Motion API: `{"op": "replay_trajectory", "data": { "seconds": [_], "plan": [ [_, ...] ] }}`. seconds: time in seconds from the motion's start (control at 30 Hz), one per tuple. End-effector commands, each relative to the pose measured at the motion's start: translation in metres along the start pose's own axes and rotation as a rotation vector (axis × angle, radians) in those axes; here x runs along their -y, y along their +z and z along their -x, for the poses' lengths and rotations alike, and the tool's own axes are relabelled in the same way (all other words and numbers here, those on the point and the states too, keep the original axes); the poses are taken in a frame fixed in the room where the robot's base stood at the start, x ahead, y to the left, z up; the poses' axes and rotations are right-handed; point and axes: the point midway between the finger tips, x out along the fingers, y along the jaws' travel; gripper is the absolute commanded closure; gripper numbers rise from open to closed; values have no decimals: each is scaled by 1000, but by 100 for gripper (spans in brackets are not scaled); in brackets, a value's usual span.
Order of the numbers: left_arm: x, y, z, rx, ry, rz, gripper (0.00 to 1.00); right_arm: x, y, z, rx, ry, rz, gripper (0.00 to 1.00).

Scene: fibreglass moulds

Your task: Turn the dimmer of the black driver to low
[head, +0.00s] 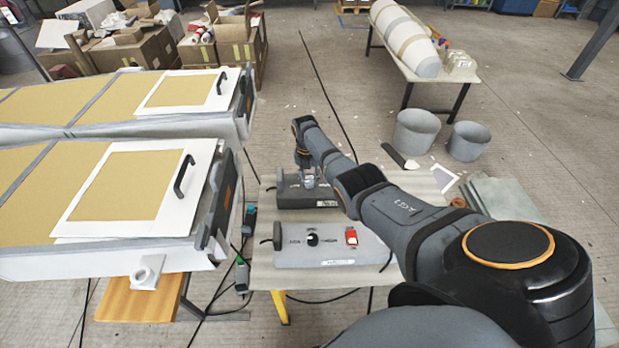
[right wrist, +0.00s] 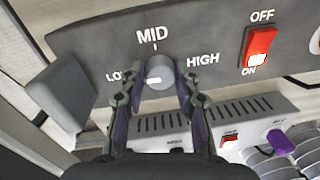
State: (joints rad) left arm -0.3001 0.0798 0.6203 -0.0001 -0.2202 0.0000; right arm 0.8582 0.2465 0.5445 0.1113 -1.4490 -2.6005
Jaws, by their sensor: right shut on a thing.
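The black driver (head: 297,197) lies on the work table, behind a light grey driver. In the right wrist view its dark panel (right wrist: 205,35) carries a round grey dimmer knob (right wrist: 160,70) with a white mark, below the MID label. LOW is printed to its left, partly covered by a finger, and HIGH to its right. My right gripper (right wrist: 159,88) is shut on the dimmer knob, one finger on each side. It also shows in the head view (head: 308,178), over the black driver. The knob's exact setting is hard to tell. My left gripper is out of view.
A red OFF/ON switch (right wrist: 260,47) sits right of the dimmer. The light grey driver (head: 320,258) has its own dial and red switch (head: 351,237). White-framed moulds (head: 75,240) stand left of the table, and grey buckets (head: 415,132) stand beyond it on the floor.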

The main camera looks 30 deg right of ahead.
Motion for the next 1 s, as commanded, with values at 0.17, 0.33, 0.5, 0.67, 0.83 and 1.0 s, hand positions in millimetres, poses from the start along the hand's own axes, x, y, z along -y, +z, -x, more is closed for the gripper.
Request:
{"op": "replay_trajectory", "data": {
  "seconds": [0.17,0.33,0.5,0.67,0.83,1.0],
  "plan": [
    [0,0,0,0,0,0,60,0,-2,-2,-4,-1,17,100],
    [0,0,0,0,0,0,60,0,-2,-2,-3,-1,19,100],
    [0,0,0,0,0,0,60,0,-2,-2,-3,-1,18,100],
    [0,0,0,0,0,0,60,0,-1,-1,-2,-1,17,46],
    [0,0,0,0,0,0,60,0,-1,-1,-1,-1,16,45],
    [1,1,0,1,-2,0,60,0,0,2,1,0,16,45]
  ]
}}
